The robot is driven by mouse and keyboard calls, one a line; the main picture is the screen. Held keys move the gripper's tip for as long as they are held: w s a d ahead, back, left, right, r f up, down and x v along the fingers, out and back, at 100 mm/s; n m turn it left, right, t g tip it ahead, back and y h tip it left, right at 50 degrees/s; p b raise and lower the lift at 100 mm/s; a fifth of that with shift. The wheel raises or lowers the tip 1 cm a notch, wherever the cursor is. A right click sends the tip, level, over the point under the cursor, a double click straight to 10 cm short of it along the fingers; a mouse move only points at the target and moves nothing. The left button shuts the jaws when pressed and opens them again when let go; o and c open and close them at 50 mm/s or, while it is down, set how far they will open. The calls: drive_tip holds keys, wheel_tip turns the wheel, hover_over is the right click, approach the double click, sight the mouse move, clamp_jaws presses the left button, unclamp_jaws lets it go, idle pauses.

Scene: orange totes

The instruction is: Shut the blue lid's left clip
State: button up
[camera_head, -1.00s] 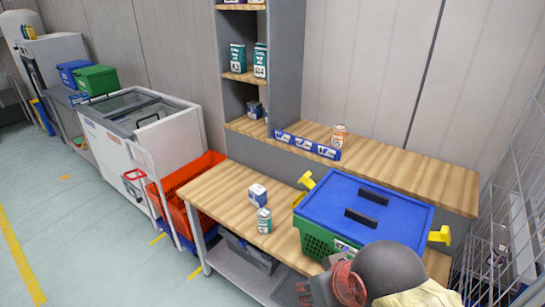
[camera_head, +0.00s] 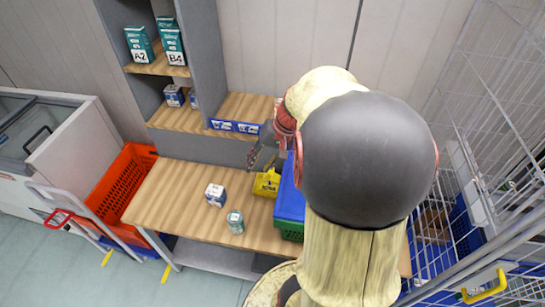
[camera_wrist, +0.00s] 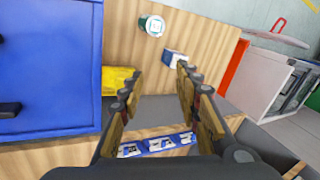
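The blue lid (camera_head: 289,203) sits on a green bin (camera_head: 291,234) on the wooden bench; my arm hides most of both in the head view. The left clip is yellow (camera_head: 266,184) and sticks out from the bin's left side. In the wrist view, the blue lid (camera_wrist: 45,60) fills the left and the yellow clip (camera_wrist: 118,85) shows at its edge, partly behind a finger. My gripper (camera_head: 258,158) is just behind and above the clip. The wrist view shows my gripper (camera_wrist: 155,88) open, its fingers apart with nothing between them. The right clip is hidden.
A white-and-blue box (camera_head: 215,194) and a small can (camera_head: 235,221) stand on the bench (camera_head: 170,200) left of the bin. A shelf unit (camera_head: 203,60) rises behind. A wire cage (camera_head: 480,130) is close on the right. An orange crate (camera_head: 122,185) is at left.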

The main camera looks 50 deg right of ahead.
sight(272, 171)
drive_tip(key=s+d+f+m+t+p, duration=0.1)
drive_tip(key=s+d+f+m+p, duration=0.15)
drive_tip(key=d, duration=0.55)
drive_tip(key=shift+m, duration=0.25)
drive_tip(key=x, duration=0.7)
drive_tip(key=shift+s+a+f, duration=0.15)
drive_tip(key=shift+s, duration=0.15)
drive_tip(key=shift+c, duration=0.7)
clamp_jaws()
